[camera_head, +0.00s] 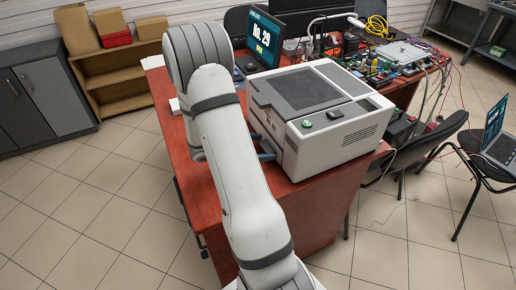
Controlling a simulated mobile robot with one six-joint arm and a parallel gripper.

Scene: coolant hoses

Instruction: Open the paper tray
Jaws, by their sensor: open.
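A white and grey printer (345,133) stands on the red-brown desk, with a dark panel on top and a green button near its front corner. Its left-facing side, where the gripper is, is partly hidden behind my arm, and I cannot make out the paper tray's outline clearly. My gripper (264,147) shows only in part beside the arm, close against the lower part of that side. Its dark fingers are open. I cannot tell whether they touch the tray.
The desk (290,206) has bare room in front of the printer. A monitor (264,39) stands behind it, and a cluttered electronics bench (395,55) is at the back right. A chair with a laptop (497,135) is at right. A wooden shelf (118,67) and grey cabinets (45,95) stand at left.

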